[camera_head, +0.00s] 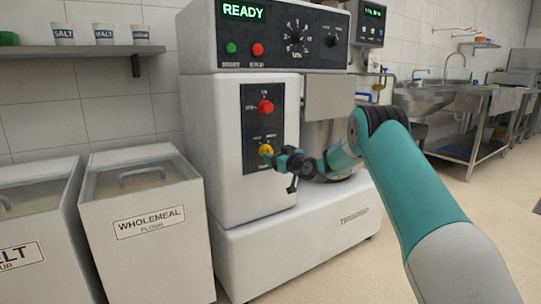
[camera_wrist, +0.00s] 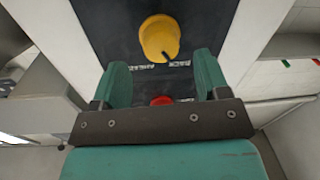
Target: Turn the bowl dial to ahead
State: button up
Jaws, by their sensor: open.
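The bowl dial, a yellow knob (camera_head: 265,149), sits low on the dark control panel (camera_head: 253,178) of the white mixer. In the wrist view the yellow knob (camera_wrist: 160,38) is at the top centre, with two small labels below it that seem to read AHEAD and BACK. Its exact setting is hard to tell. My gripper (camera_head: 275,156) is close to the knob in the head view. In the wrist view my gripper (camera_wrist: 163,62) is open, its two green fingers spread with the knob just beyond the tips and roughly centred between them. Nothing is held.
A red knob (camera_head: 265,106) is higher on the same panel; it also shows between my fingers in the wrist view (camera_wrist: 161,100). The mixer's display (camera_head: 243,11) reads READY. A wholemeal flour bin (camera_head: 146,255) stands left of the mixer. Open floor lies to the right.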

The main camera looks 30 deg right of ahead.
aim_at(271, 153)
jog(key=shift+w+a, duration=0.15)
jog(key=shift+w, duration=0.75)
jog(key=shift+w+a, duration=0.1)
jog(key=shift+w, duration=0.75)
jog(key=shift+c, duration=0.4)
jog(key=c, duration=0.8)
jog(key=shift+c, duration=0.2)
jog(key=shift+m, duration=0.3)
jog(key=m+p, duration=0.2)
jog(key=m, duration=0.3)
jog(key=shift+m, duration=0.3)
jog(key=m+p, duration=0.2)
jog(key=m, duration=0.4)
jog(key=shift+d+f+t, duration=0.1)
jog(key=shift+t, duration=0.3)
